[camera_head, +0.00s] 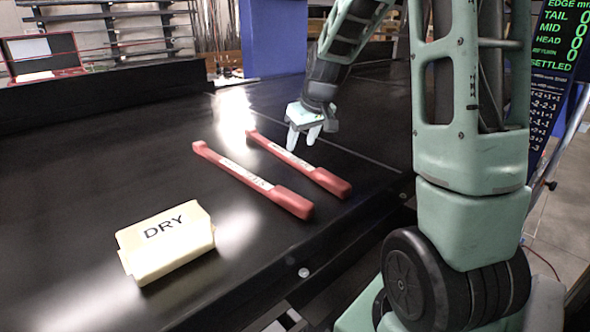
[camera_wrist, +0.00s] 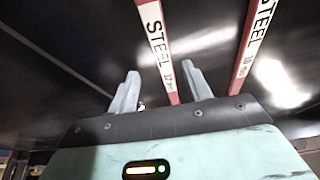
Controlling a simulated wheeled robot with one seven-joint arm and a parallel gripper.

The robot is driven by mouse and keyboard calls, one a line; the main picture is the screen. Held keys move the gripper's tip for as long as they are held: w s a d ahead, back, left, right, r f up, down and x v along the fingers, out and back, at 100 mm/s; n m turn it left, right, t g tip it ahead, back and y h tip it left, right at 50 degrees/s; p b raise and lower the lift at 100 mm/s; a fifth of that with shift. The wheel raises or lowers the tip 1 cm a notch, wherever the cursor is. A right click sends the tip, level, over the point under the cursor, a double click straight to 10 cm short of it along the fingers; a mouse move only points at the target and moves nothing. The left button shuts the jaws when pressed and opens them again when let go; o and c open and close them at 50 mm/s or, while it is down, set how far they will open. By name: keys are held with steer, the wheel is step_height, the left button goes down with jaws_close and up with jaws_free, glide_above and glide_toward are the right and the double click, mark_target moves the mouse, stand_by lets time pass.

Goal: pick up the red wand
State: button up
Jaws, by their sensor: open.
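Two red wands lie side by side on the black conveyor, each with a white label. The right wand (camera_head: 322,178) is below my gripper (camera_head: 303,143); the left wand (camera_head: 270,193) lies a little to its left. In the wrist view, one wand (camera_wrist: 174,92) marked STEEL runs up from between the fingers of my gripper (camera_wrist: 160,68), and a second wand (camera_wrist: 238,75), also marked STEEL, is to the right. My gripper is open and empty, its fingers pointing down. The exact gap between fingertips and wand cannot be told.
A cream block (camera_head: 165,240) marked DRY sits on the belt (camera_head: 60,210) at the near left. A blue post (camera_head: 272,38) stands behind the conveyor, and a screen with green text (camera_head: 556,40) is at the far right. The belt's left side is mostly clear.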

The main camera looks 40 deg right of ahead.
mark_target(295, 159)
steer(key=b+x, duration=0.2)
steer(key=x, duration=0.3)
steer(key=shift+a+f+b, duration=0.2)
steer(key=shift+f+b, duration=0.15)
steer(key=shift+f, duration=0.1)
steer(key=shift+s+r, duration=0.1)
jaws_close()
